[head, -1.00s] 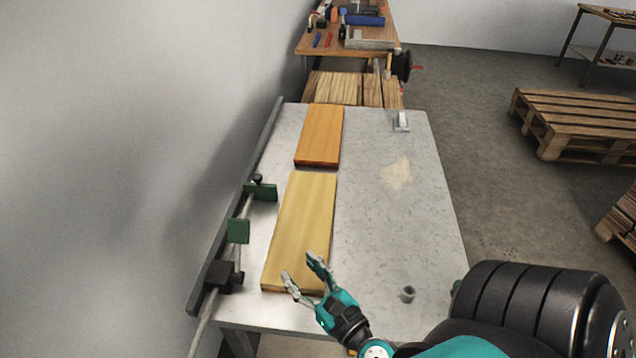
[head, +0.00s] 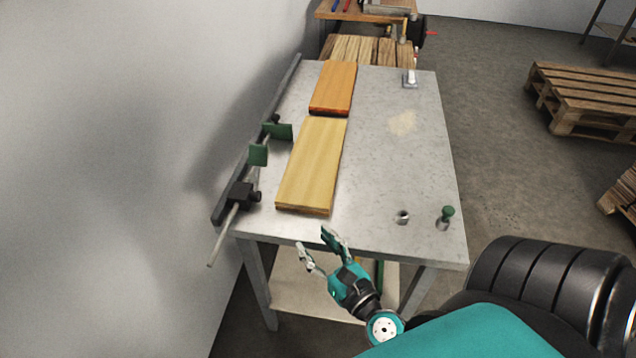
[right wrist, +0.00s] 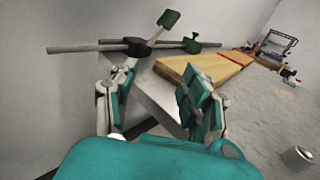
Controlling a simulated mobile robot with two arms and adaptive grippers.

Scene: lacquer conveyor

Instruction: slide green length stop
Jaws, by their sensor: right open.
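Two green stops show on the rail at the table's left side in the head view: a farther green plate (head: 278,131) and a nearer green plate (head: 258,155). A grey rod (head: 225,229) with a black clamp block (head: 243,193) runs along the rail. In the right wrist view a green plate (right wrist: 169,19) stands on a stalk above the black block (right wrist: 131,46), and another green piece (right wrist: 193,46) sits farther along the rod. My right gripper (head: 318,243) is open and empty, just off the table's front edge. My left gripper is not in view.
A pale board (head: 312,170) and an orange board (head: 333,87) lie on the grey table (head: 390,160) beside the rail. A grey cup-like piece (head: 402,217) and a green-topped peg (head: 447,212) stand front right. The wall is close on the left.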

